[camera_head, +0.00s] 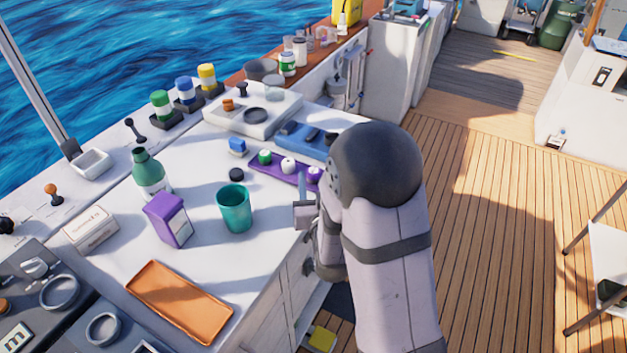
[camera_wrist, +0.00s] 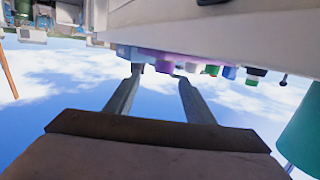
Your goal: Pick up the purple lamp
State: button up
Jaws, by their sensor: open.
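A small purple lamp (camera_head: 314,174) with a rounded top sits at the near right end of a purple strip (camera_head: 268,170), beside a white lamp (camera_head: 288,164) and a green lamp (camera_head: 265,156). My arm's dark dome stands just right of it. My gripper (camera_head: 305,207) is at the counter's right edge, a little nearer the camera than the lamp, partly hidden by my arm. In the wrist view, my gripper (camera_wrist: 159,72) is open and empty, with purplish shapes (camera_wrist: 152,66) beyond and between its fingertips; I cannot tell which is the lamp.
A teal cup (camera_head: 235,209) stands left of my gripper and shows close in the wrist view (camera_wrist: 302,135). A purple box (camera_head: 168,220), a green bottle (camera_head: 149,172) and an orange tray (camera_head: 180,301) are farther left. A blue tray (camera_head: 304,140) lies behind the strip.

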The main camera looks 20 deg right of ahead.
aim_at(314, 172)
jog(key=shift+a+f+x, duration=0.1)
jog(key=shift+f+x, duration=0.05)
jog(key=shift+x, duration=1.15)
jog(key=shift+a+f+x, duration=0.15)
jog(key=shift+x, duration=1.2)
jog(key=shift+c, duration=0.7)
jog(key=c, duration=1)
